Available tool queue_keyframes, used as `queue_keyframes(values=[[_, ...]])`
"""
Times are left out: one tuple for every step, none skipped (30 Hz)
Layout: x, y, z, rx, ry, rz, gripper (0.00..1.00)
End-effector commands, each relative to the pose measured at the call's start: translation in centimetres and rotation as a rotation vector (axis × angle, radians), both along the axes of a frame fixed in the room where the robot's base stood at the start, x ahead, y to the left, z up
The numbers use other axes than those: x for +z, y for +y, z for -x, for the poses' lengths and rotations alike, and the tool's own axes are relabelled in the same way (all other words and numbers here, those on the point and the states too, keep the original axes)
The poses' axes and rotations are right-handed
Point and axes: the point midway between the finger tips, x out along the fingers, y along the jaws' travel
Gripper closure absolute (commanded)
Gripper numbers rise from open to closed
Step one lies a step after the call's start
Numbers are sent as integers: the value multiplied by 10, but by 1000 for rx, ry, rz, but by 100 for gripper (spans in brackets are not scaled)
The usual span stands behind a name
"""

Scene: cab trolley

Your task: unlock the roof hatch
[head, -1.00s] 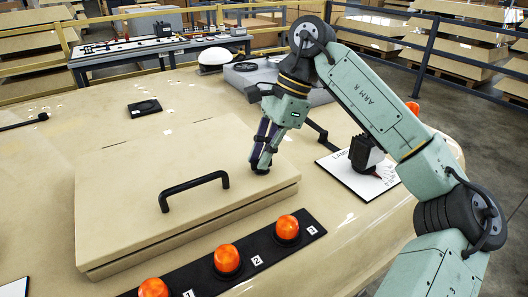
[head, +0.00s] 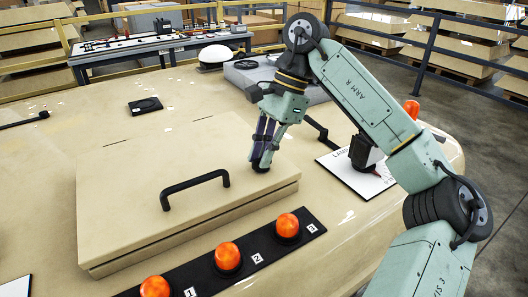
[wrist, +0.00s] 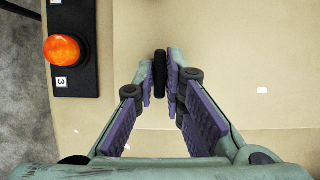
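The roof hatch is a tan raised lid (head: 130,180) with a black bow handle (head: 195,185) on top, lying closed on the tan roof. A small black latch handle (wrist: 160,75) shows in the wrist view as a narrow upright bar over the tan surface. My gripper (head: 261,166) points down at the lid's right end, where its fingers hide most of the latch. In the wrist view, my gripper (wrist: 161,72) has one fingertip on each side of the latch handle, with almost no gap left. It appears shut on it.
A black strip with orange lamps (head: 227,257) runs along the hatch's near side. A white labelled plate with a black switch (head: 364,152) lies right of my gripper, partly behind my arm. A white dome (head: 215,55) and grey box (head: 255,73) stand farther back.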

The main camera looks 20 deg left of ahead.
Motion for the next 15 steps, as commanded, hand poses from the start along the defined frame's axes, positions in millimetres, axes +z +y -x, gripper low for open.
queue_keyframes(values=[[0,0,0,0,0,0,84],[0,0,0,-1,0,0,82],[0,0,0,-1,0,0,80],[0,0,0,-1,0,0,78],[0,0,0,-1,0,0,76],[0,0,0,-1,0,0,73],[0,0,0,-1,0,0,71],[0,0,0,-1,0,0,71],[0,0,0,-1,0,0,71],[0,0,0,-1,0,0,71],[0,0,0,-2,0,1,71],[0,0,0,-2,0,1,71],[0,0,0,-2,0,1,71],[0,0,0,-2,0,1,71],[0,0,0,-2,0,1,71]])
